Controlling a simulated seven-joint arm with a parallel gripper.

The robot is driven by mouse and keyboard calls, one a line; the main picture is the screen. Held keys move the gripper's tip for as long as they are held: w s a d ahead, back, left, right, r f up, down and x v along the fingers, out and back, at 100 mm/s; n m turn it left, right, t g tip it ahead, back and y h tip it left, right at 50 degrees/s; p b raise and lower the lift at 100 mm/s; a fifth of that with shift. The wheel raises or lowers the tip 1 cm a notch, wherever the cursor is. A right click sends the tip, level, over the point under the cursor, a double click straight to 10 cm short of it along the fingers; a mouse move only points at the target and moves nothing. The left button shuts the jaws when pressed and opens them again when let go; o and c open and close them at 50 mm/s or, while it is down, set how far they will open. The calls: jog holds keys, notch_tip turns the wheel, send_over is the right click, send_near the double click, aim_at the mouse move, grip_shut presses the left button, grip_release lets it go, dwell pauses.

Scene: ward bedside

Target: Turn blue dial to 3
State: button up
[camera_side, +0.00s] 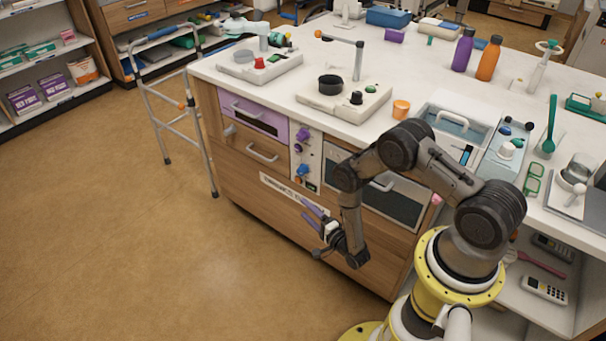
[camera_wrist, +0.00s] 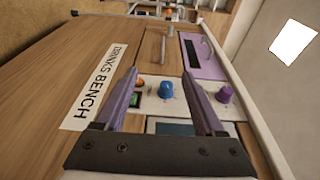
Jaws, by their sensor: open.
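The blue dial (camera_side: 303,170) is on the white control panel on the front of the bench, below a purple dial (camera_side: 303,135). In the wrist view the blue dial (camera_wrist: 166,90) shows between my two purple fingers, beyond their reach by some distance. My gripper (camera_side: 309,212) is open and empty, in front of the lower bench front, below the panel. Its fingertips (camera_wrist: 160,73) point toward the panel in the wrist view. Neither finger seems to touch the dial. The numbers around the dial are too small to read.
The purple dial (camera_wrist: 225,95) sits right of the blue one in the wrist view. A small green display (camera_wrist: 135,99) and an orange light (camera_wrist: 140,83) are beside it. Drawer handles (camera_side: 262,153) stick out left of the panel. The floor in front is clear.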

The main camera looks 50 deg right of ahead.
aim_at(304, 174)
jog(key=s+d+r+m+g+h, duration=0.1)
jog(key=s+d+r+m+h, duration=0.15)
jog(key=d, duration=0.35)
jog(key=shift+n+h, duration=0.25)
jog(key=shift+n, duration=0.2)
jog(key=x, duration=1.4)
jog(key=shift+w+f, duration=0.15)
jog(key=shift+w, duration=0.05)
grip_shut()
